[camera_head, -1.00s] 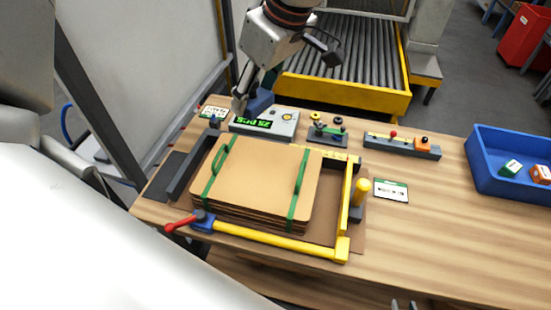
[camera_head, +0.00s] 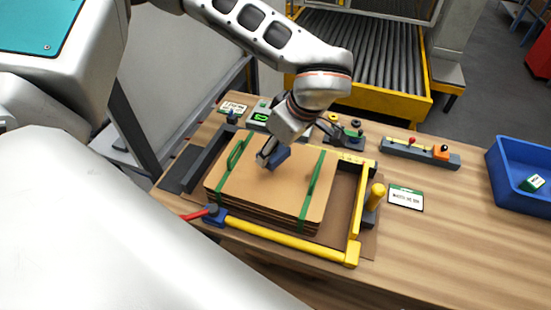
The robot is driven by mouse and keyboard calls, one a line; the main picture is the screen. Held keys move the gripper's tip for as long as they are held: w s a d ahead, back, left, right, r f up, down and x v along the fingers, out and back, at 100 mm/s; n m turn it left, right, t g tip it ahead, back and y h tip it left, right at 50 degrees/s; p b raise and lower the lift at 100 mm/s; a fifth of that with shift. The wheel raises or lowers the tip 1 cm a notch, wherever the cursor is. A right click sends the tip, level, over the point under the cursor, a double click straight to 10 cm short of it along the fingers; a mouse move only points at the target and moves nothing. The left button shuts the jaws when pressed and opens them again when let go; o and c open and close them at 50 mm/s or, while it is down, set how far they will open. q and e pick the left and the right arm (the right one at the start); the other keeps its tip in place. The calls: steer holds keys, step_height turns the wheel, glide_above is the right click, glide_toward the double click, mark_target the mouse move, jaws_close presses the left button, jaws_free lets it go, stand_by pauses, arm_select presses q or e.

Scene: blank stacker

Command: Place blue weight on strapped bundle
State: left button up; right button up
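The strapped bundle (camera_head: 246,188) is a stack of flat tan sheets with a green strap (camera_head: 312,190) near each side, lying in the yellow-edged frame on the table. My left gripper (camera_head: 270,160) points down over the bundle's upper middle, between the straps. It is shut on the blue weight (camera_head: 280,156), a small dark-blue block. The weight is at or just above the top sheet; I cannot tell whether it touches. The gripper hides part of the weight. My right gripper is not in view.
A scale with a green display (camera_head: 260,116) stands behind the bundle, partly hidden by my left arm. A yellow bar (camera_head: 285,240) with a red handle (camera_head: 196,214) runs along the front.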

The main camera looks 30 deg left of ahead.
mark_target(276, 161)
arm_select(q)
steer(key=shift+f, duration=2)
steer(key=shift+f, duration=0.15)
steer(key=o, duration=1.9)
steer(key=v, duration=1.2)
steer(key=shift+s+b, duration=0.1)
steer(key=shift+b, duration=0.3)
